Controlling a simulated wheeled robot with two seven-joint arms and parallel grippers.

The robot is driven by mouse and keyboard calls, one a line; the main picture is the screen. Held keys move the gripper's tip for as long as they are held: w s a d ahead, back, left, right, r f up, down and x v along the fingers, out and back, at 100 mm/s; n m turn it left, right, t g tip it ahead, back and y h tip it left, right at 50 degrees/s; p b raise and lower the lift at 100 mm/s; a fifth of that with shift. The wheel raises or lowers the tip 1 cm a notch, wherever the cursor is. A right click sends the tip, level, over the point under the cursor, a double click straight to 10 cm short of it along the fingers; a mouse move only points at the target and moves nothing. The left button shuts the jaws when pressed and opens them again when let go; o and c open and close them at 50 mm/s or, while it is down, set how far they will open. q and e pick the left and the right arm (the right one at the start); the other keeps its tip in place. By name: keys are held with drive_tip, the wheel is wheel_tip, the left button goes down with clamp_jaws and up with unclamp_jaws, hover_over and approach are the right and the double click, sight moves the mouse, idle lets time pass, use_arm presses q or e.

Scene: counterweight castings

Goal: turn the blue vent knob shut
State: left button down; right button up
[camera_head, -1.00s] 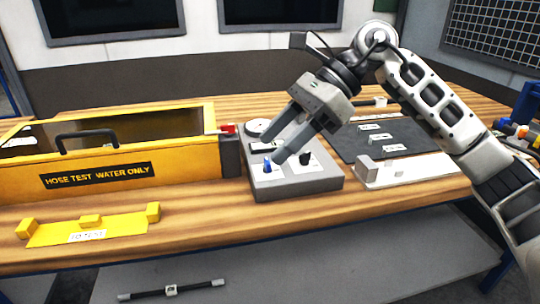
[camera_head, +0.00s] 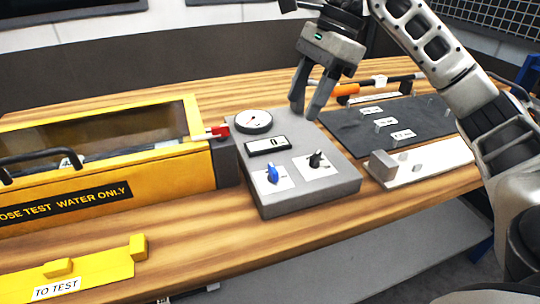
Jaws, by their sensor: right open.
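The blue vent knob (camera_head: 272,174) stands on a white plate at the front left of the grey control box (camera_head: 309,204). A black knob (camera_head: 316,159) is to its right on the same box. My right gripper (camera_head: 307,116) is open and empty. It hangs over the back right of the box, up and to the right of the blue knob and apart from it. My left gripper is out of view.
A round gauge (camera_head: 253,121) and a small display (camera_head: 268,145) are on the box. The yellow hose test case (camera_head: 160,185) with a red-handled fitting (camera_head: 217,132) stands close on the left. A dark mat (camera_head: 350,132) and a white fixture (camera_head: 430,168) lie to the right.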

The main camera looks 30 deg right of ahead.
sight(274, 167)
drive_tip(key=x, duration=1.3)
drive_tip(key=shift+a+f, duration=0.25)
drive_tip(key=shift+f, duration=0.1)
drive_tip(key=c, duration=1)
